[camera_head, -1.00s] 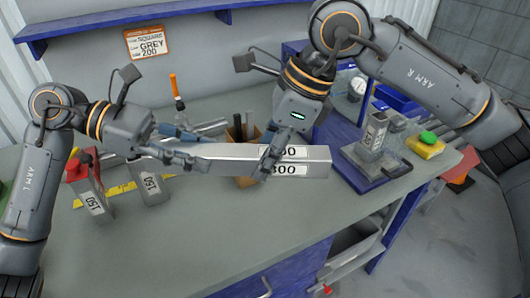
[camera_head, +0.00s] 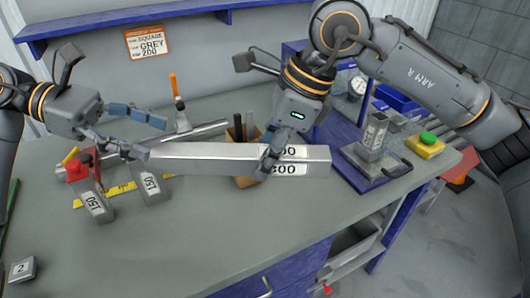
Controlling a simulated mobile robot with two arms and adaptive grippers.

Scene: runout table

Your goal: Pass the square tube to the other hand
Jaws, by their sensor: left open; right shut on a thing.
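The square tube (camera_head: 215,158) is a long grey metal bar with white labels near its right end, which seem to end in "00". It is held level above the table. My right gripper (camera_head: 272,160) is shut on the tube near its labelled end and hides part of the labels. My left gripper (camera_head: 150,137) is open, just off the tube's left end, with one finger above that end's level and the other close beside the end. I cannot tell whether that lower finger touches the tube.
Two "150" blocks (camera_head: 96,203) (camera_head: 152,187) stand at left by a yellow ruler (camera_head: 121,188). A wooden box (camera_head: 243,181) is behind the tube.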

